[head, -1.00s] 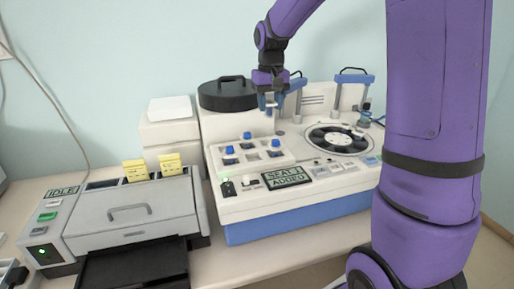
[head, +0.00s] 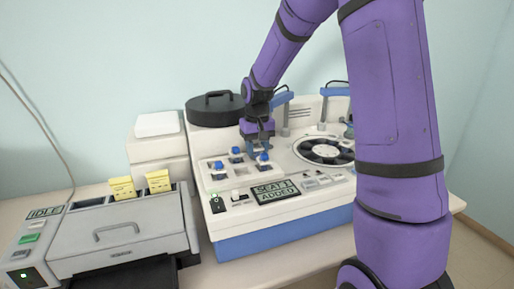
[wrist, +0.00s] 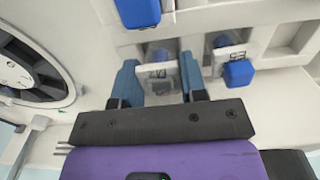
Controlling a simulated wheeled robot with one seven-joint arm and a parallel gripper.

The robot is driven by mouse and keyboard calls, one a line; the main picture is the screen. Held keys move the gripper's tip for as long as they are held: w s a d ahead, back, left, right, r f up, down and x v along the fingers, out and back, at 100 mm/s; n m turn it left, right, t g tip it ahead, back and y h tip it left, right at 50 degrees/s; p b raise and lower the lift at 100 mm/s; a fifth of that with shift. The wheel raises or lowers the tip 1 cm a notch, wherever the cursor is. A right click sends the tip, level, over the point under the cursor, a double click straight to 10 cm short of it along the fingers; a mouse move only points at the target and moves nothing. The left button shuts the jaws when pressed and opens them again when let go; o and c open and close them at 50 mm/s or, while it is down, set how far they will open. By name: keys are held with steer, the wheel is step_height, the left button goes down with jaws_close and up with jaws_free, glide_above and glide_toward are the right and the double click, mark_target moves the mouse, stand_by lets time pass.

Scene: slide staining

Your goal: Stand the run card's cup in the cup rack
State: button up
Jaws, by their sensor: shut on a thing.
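The cup rack (head: 222,178) is a white block with square wells at the left of the white and blue machine. Several blue-topped pieces stand in it, one at its front left (head: 219,165); two also show in the wrist view, one at the top (wrist: 138,12) and one at the right (wrist: 238,73). My gripper (head: 258,147) points down over the rack's back right part. In the wrist view its blue fingers (wrist: 158,85) are shut on a small pale cup (wrist: 160,72) with dark marks on its face. I cannot tell whether this cup is seated in a well.
A round dark rotor (head: 324,151) lies right of the rack, with blue-topped posts behind it. A black lid (head: 215,108) is behind the rack. A display (head: 276,190) is in front. A grey device with yellow cards (head: 122,188) stands left.

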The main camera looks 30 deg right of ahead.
steer(key=shift+f, duration=0.15)
steer(key=shift+f, duration=0.3)
steer(key=o, duration=0.9)
step_height(320, 180, up, 12)
steer(key=s+a+r+t, duration=0.1)
steer(key=s+a+r, duration=0.2)
steer(key=s+r, duration=0.35)
steer(key=s+a+t, duration=0.1)
steer(key=s, duration=0.6)
steer(key=s+a+n+t, duration=0.1)
steer(key=s+a+t, duration=0.1)
steer(key=s, duration=0.6)
steer(key=s+a+n+t, duration=0.1)
steer(key=s+a, duration=0.1)
steer(key=s, duration=0.6)
steer(key=shift+f, duration=0.2)
